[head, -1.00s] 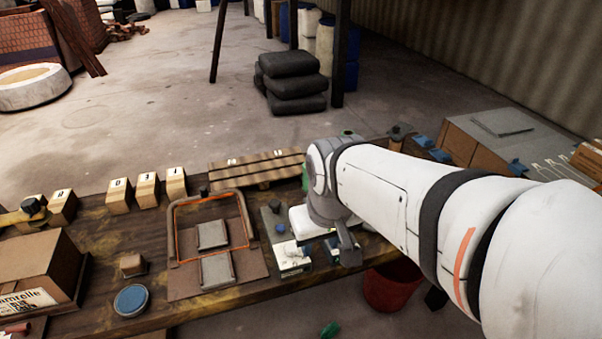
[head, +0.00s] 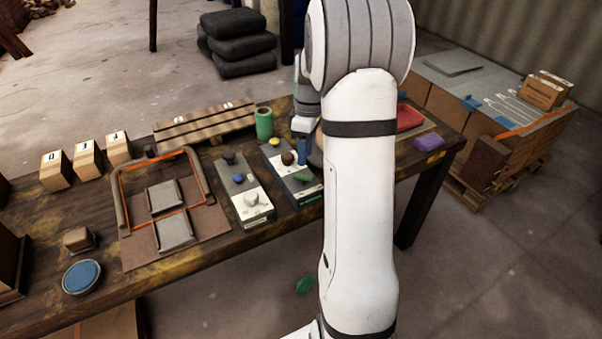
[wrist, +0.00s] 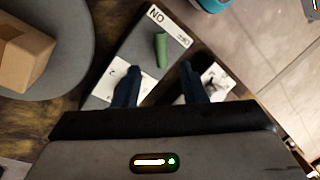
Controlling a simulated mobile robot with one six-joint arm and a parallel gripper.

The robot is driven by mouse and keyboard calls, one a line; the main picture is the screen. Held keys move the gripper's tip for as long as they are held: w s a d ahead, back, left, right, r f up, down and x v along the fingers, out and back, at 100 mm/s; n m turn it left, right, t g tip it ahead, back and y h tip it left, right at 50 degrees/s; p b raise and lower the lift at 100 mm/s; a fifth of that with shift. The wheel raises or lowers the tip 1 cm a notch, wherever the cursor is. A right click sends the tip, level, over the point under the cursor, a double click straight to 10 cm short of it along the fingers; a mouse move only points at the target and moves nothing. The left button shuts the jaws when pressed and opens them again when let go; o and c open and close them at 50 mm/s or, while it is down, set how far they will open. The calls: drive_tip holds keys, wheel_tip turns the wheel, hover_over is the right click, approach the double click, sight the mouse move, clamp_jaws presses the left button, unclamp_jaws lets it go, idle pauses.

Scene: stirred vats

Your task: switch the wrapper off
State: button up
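Two control boxes lie side by side on the bench. The left box (head: 251,213) has dark, blue and white knobs. The right box (head: 309,192) has yellow, dark brown and green knobs; I cannot read which machine either serves. My gripper (head: 303,148) is above the far end of the right box, partly hidden by my arm. In the wrist view, my gripper (wrist: 161,82) is open with nothing between its fingers. A green knob (wrist: 161,50) on a grey box with an upside-down "ON" label (wrist: 168,24) shows just past the fingertips.
A wire frame (head: 160,205) with grey pads, a green cup (head: 264,123) and a slatted rack (head: 205,125) stand nearby. A grey disc (wrist: 65,75) bears a cardboard block (wrist: 22,55). A red item (head: 409,117) and a purple block (head: 429,141) lie at the right end.

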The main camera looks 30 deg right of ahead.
sight(303, 180)
drive_tip(key=f, duration=0.4)
drive_tip(key=s+a+f, duration=0.1)
drive_tip(key=f, duration=0.1)
drive_tip(key=shift+f+b, duration=0.3)
drive_tip(key=shift+f, duration=0.05)
drive_tip(key=shift+c, duration=0.5)
clamp_jaws()
